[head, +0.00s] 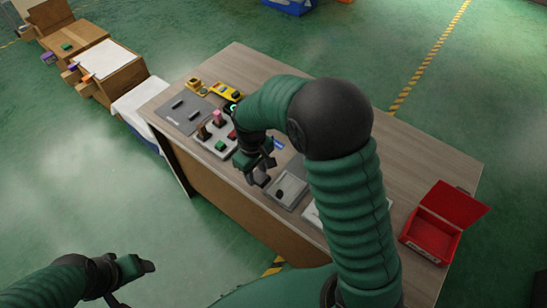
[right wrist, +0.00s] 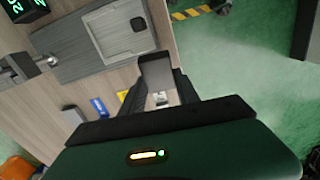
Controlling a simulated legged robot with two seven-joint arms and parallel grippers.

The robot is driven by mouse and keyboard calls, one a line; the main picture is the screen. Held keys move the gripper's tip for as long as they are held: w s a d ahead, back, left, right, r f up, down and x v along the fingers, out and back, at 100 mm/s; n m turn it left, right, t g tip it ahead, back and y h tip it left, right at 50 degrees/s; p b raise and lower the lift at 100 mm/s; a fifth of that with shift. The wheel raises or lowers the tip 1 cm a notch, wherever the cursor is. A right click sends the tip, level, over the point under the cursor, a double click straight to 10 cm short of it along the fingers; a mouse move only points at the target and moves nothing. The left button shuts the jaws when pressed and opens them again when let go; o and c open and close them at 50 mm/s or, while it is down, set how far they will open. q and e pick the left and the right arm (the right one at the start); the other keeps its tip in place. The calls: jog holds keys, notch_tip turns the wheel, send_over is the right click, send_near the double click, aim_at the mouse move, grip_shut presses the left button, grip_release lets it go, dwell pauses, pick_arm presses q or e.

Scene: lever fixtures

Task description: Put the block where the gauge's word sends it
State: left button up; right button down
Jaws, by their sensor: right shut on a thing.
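My right gripper (head: 258,180) is shut on a small grey block (right wrist: 157,72), held above the table's near edge. In the right wrist view the block stands out between the two fingertips (right wrist: 158,92). A dark display with green characters (right wrist: 25,10), likely the gauge, is cut off at that view's top left; I cannot read a word on it. It shows as a small green-lit spot in the head view (head: 233,107), partly behind my right arm. My left gripper (head: 140,267) is at the lower left, away from the table; its jaw opening is unclear.
A grey tray with a dark piece (head: 289,190) lies on the table (head: 410,160) beside my right gripper. A light panel (head: 216,138) with knobs and coloured buttons and a grey plate (head: 187,111) lie farther left. An open red box (head: 428,238) stands at the right end.

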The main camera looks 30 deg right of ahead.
jog(key=a, duration=0.1)
jog(key=s+a, duration=0.1)
jog(key=shift+a+r, duration=0.25)
jog(key=shift+a, duration=0.1)
jog(key=s+d+r+m+p, duration=0.2)
jog(key=m+p, duration=0.1)
jog(key=shift+s+d+r+p, duration=0.25)
jog(key=shift+r+p, duration=0.15)
jog(key=w+a+f+n+b, duration=0.1)
jog(key=b, duration=0.1)
jog(key=w+a+f+n+b, duration=0.1)
jog(key=f+n+b, duration=0.1)
jog(key=shift+w+a+f, duration=0.1)
jog(key=shift+a+f, duration=0.15)
jog(key=shift+a, duration=0.1)
jog(key=shift+w+a+r, duration=0.1)
jog(key=shift+w+a, duration=0.05)
jog(key=shift+w, duration=0.05)
jog(key=shift+a+r, duration=0.1)
jog(key=shift+r, duration=0.05)
send_over(284, 161)
jog(key=shift+f, duration=0.75)
notch_tip(284, 161, down, 3)
jog(key=shift+a+r+p, duration=0.1)
jog(key=shift+a+p, duration=0.05)
jog(key=shift+p, duration=0.4)
jog(key=shift+f, duration=0.25)
